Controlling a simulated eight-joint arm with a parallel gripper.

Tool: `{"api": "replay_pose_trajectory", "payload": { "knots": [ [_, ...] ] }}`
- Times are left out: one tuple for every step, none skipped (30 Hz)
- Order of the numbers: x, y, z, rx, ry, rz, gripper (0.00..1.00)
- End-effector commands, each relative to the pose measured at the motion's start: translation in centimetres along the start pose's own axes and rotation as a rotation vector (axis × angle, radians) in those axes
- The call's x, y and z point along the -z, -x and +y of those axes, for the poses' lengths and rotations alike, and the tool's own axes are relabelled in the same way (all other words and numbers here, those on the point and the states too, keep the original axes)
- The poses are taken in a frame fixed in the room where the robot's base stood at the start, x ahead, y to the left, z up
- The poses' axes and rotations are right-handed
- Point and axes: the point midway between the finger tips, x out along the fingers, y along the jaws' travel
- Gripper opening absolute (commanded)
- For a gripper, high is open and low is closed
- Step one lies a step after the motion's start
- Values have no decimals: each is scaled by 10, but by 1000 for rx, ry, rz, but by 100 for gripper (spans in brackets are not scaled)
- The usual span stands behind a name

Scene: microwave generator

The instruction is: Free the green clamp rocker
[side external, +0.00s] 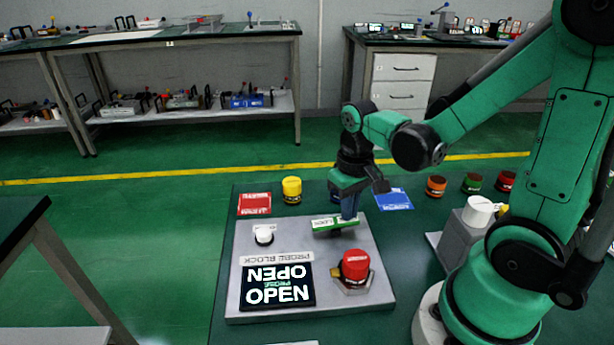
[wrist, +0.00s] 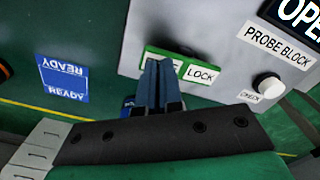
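The green clamp rocker (side external: 328,225) sits on the grey probe block panel (side external: 240,235), near its far edge. In the wrist view, the rocker (wrist: 195,74) shows a white label reading LOCK on its right part. My gripper's blue fingers hide most of the left label, leaving only an E. My gripper (side external: 347,216) points down at the right part of the rocker in the side view. In the wrist view, its two fingers (wrist: 160,66) lie close together with nothing visible between them. The tips overlap the rocker, but I cannot tell whether they touch it.
A blue READY card (side external: 394,199), a red card (side external: 254,204) and a yellow knob (side external: 292,190) lie beyond the panel.

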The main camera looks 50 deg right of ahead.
Motion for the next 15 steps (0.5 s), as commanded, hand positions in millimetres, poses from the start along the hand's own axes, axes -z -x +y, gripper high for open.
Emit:
{"api": "replay_pose_trajectory", "payload": {
  "knots": [
    [0,-1,0,1,0,0,0],
    [0,-1,0,1,0,0,0],
    [0,-2,0,1,0,0,0],
    [0,-2,0,1,0,0,0],
    [0,-3,0,1,0,1,0],
    [0,-3,0,1,0,1,0],
    [0,-4,0,1,0,0,0],
    [0,-4,0,1,0,0,0],
    [0,-5,0,1,0,0,0],
    [0,-5,0,1,0,0,0],
    [0,-6,0,1,0,0,0],
    [0,-6,0,1,0,1,0],
    [0,-5,0,1,0,1,0],
    [0,-5,0,1,0,1,0],
    [0,-3,0,1,0,1,0]
  ]
}}
